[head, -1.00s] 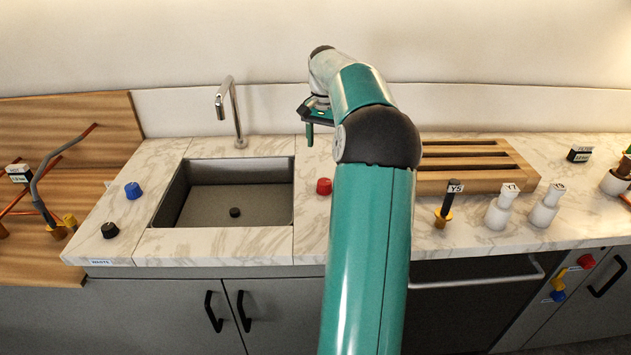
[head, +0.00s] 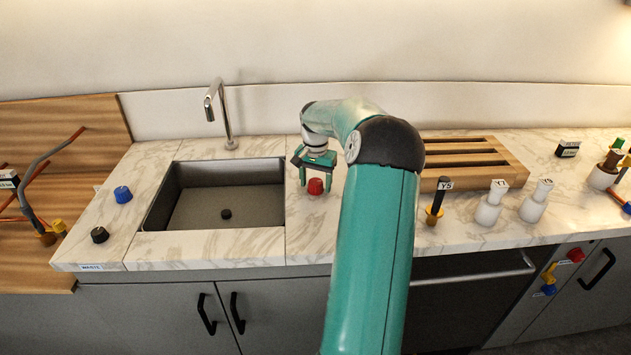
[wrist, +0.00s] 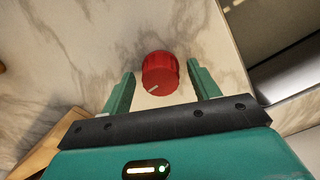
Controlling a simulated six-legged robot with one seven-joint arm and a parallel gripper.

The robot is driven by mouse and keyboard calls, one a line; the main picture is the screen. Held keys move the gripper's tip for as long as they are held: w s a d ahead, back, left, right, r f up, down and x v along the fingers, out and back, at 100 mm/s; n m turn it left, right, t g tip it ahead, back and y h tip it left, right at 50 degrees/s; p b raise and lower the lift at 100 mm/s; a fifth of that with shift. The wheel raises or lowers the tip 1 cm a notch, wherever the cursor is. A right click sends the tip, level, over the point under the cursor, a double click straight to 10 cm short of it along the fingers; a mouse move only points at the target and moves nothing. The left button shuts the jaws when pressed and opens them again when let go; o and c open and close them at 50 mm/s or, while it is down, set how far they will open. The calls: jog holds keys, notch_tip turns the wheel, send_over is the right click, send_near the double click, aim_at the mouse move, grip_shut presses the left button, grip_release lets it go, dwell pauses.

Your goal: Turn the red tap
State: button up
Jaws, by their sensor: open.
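The red tap (head: 315,186) is a ribbed round knob on the marble counter, just right of the sink. In the wrist view the red tap (wrist: 160,73) shows a pale pointer mark near its lower edge. My gripper (head: 316,178) is above the knob, pointing down. In the wrist view my gripper (wrist: 161,85) is open, with one green finger on each side of the knob and a gap on both sides. The fingers do not appear to touch it.
The sink (head: 160,212) with its faucet (head: 222,110) is to the left. A blue knob (head: 123,194) and a black knob (head: 100,235) stand left of it. A wooden rack (head: 510,172) and a yellow-based Y5 piece (head: 435,212) are to the right.

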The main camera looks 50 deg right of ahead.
jog(key=c, duration=1)
jog(key=shift+n, duration=0.3)
jog(key=n, duration=1.2)
jog(key=shift+n, duration=0.3)
jog(key=n, duration=0.4)
jog(key=shift+d+n, duration=0.1)
jog(key=shift+n, duration=0.2)
